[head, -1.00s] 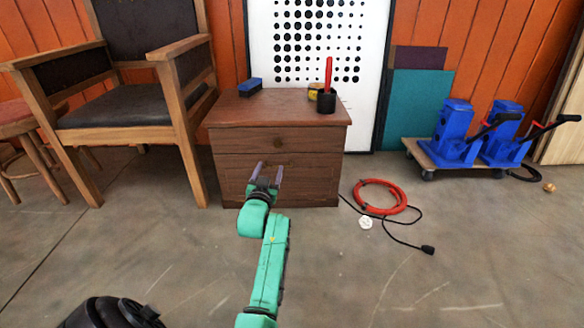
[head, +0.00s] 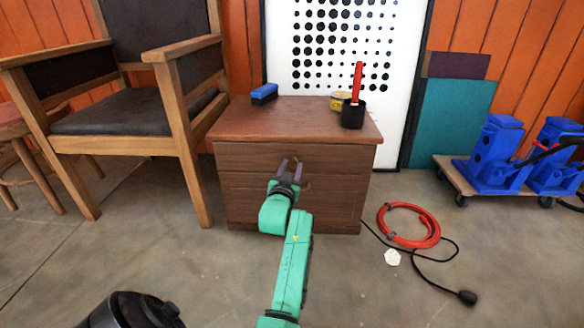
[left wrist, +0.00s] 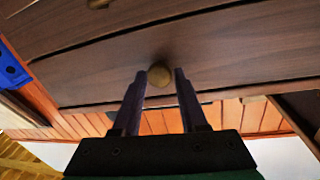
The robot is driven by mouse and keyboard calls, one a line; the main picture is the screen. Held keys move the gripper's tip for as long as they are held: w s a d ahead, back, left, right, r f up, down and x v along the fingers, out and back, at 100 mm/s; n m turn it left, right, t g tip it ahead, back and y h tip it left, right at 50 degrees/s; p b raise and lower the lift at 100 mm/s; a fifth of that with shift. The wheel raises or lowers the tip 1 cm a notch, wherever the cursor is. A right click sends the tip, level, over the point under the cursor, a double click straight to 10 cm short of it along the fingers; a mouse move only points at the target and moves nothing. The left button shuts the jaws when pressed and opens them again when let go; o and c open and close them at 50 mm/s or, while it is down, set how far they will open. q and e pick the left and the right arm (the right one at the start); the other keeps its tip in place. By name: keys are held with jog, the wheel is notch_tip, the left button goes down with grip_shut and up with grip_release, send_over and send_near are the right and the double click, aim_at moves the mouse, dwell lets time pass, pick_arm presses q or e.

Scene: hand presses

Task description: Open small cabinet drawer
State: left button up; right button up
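The small brown wooden cabinet (head: 335,207) stands in the middle of the head view, with two drawer fronts that look shut. My left gripper (head: 291,164) is in front of its upper part, its fingers pointing at the front. In the left wrist view a round brass knob (left wrist: 159,75) shows between the two open fingertips (left wrist: 160,71), with a small gap on each side. I cannot tell how deep it sits between them. My right gripper is not in view.
On the cabinet are a blue brush-like block (head: 264,93) and a black cup (head: 353,114) holding a red stick. A wooden armchair (head: 180,130) stands close on the left. A red hose coil (head: 430,229) and black cable lie right. Blue presses (head: 494,160) stand on a dolly.

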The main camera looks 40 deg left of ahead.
pick_arm(q)
grip_shut()
dwell(1.2)
